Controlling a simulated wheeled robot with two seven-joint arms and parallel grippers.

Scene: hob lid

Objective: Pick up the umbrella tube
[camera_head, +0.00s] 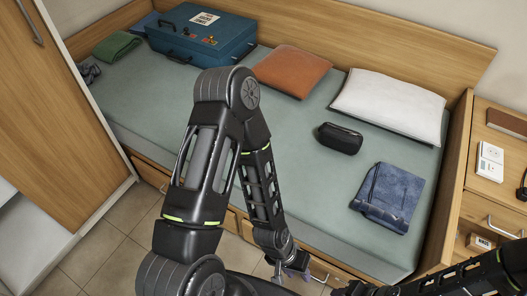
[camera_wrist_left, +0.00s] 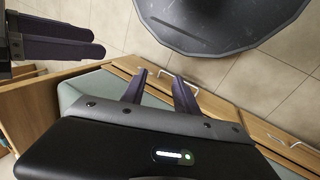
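I cannot make out an umbrella tube in either view. My left gripper (camera_head: 290,270) is low in front of the bed's drawer front, partly hidden behind my own arm. In the left wrist view its two dark purple fingers (camera_wrist_left: 160,88) stand apart with nothing between them, with the drawer fronts and floor beyond. My right arm comes in at the lower right of the head view. Two dark fingers of my right gripper (camera_wrist_left: 65,40) show at the upper left of the wrist view; their gap is unclear.
The bed (camera_head: 290,135) holds a blue suitcase (camera_head: 200,35), green cloth (camera_head: 117,46), orange pillow (camera_head: 292,70), white pillow (camera_head: 390,105), black case (camera_head: 340,138) and folded jeans (camera_head: 390,195). A wardrobe (camera_head: 50,110) stands left, a nightstand (camera_head: 485,205) right. Tiled floor (camera_head: 110,250) is bare at lower left.

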